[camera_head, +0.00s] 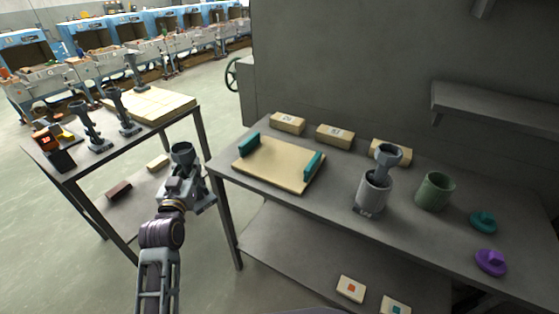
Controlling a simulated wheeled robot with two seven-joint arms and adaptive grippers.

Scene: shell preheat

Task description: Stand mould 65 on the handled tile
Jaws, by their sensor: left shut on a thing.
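My left gripper (186,188) is shut on a grey mould with a cup-shaped top (183,151). It holds the mould upright, in front of the gap between the left table and the main bench. No number can be read on it. The handled tile (276,170) is a cream slab with a teal handle at its left and right ends. It lies on the main bench to the right of my gripper, and its top is bare. My right gripper is not in view.
Cream blocks (287,123) line the back of the bench. A grey pot (373,190) with another grey mould (389,155) in it stands right of the tile, beside a green pot (435,191). Several grey moulds (91,128) stand on the left table. A shelf (495,112) juts out at right.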

